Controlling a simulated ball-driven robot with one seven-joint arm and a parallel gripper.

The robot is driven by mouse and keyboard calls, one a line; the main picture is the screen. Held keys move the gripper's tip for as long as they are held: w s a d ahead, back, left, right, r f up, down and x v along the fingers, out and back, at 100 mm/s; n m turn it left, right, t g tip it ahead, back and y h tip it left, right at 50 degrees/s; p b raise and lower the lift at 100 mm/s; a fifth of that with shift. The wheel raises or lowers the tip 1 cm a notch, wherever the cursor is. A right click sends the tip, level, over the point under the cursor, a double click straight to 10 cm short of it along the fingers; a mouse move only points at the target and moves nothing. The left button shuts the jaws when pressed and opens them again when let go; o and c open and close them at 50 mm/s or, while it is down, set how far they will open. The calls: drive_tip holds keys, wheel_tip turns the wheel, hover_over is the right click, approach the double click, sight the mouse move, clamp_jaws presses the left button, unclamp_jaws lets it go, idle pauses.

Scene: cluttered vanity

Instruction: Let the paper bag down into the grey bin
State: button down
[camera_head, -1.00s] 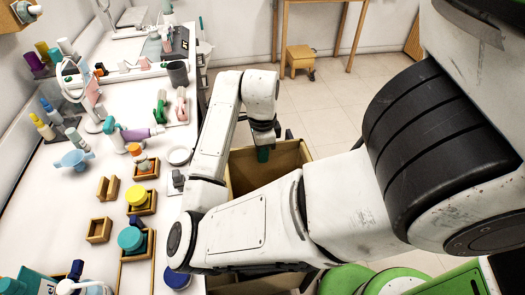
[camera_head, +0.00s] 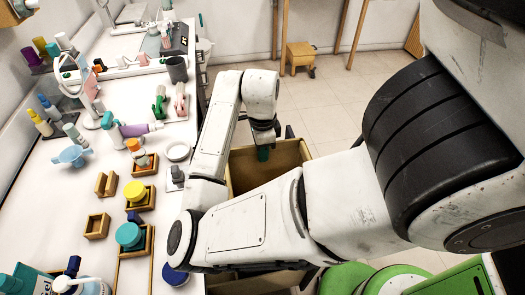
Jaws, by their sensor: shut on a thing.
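The brown open-topped paper bag (camera_head: 243,172) is in the middle of the head view, over the floor beside the vanity. My arm crosses in front of its near and lower parts. My gripper (camera_head: 263,153) points down at the bag's far rim, its greenish tip against the brown wall. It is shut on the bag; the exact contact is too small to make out. I cannot see a grey bin on the floor; the space below the bag is hidden by the bag and my arm.
The white vanity (camera_head: 60,205) at left holds bottles, small wooden boxes and a dark grey cup (camera_head: 177,69) near its edge. A small wooden stool (camera_head: 299,55) stands by the back wall. Tiled floor (camera_head: 335,105) is clear beyond the bag.

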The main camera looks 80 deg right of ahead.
sight(262, 177)
drive_tip(key=shift+f+b, duration=1.55)
drive_tip(key=shift+f, duration=0.6)
drive_tip(key=shift+f+b, duration=1.55)
drive_tip(key=shift+f, duration=0.4)
drive_tip(key=shift+f+b, duration=1.45)
drive_tip(key=shift+f, duration=0.45)
drive_tip(key=shift+f+b, duration=1.45)
drive_tip(key=shift+f, duration=0.55)
